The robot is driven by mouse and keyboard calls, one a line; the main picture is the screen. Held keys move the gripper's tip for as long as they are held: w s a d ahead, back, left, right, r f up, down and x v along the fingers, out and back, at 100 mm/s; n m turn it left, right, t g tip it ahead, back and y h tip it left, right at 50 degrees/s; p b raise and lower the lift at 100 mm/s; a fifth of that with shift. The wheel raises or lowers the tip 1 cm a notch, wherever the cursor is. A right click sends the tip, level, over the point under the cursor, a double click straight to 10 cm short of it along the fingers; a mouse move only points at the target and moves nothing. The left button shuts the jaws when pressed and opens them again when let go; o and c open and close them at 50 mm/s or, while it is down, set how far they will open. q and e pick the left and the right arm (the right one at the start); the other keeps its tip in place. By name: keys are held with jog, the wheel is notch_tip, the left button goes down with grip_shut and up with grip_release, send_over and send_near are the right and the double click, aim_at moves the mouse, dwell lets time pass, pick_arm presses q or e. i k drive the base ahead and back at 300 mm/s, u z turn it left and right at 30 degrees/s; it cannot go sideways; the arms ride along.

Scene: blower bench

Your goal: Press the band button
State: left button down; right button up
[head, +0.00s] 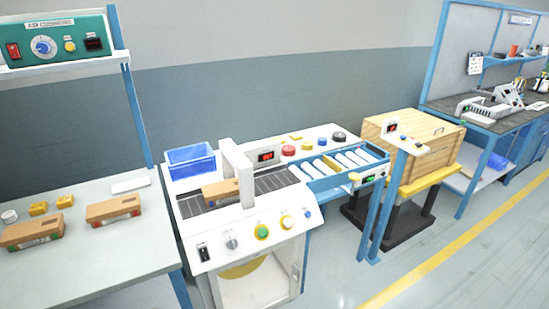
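A white machine with a dark belt (275,184) stands in the middle of the head view. I cannot read any label that marks the band button. A brown box (222,190) lies on the belt beside a white arch (238,172). Neither of my grippers shows in the head view.
A blue bin (190,161) sits on the machine's back left. Boxes (113,209) and yellow blocks lie on the left table (100,250). A roller track (345,166) leads right, past a blue post (380,210), towards a wooden crate (425,143). Floor is free in front at right.

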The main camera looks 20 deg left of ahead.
aim_at(262, 232)
jog(key=u, duration=0.3)
jog(key=i, duration=1)
jog(key=u, duration=0.75)
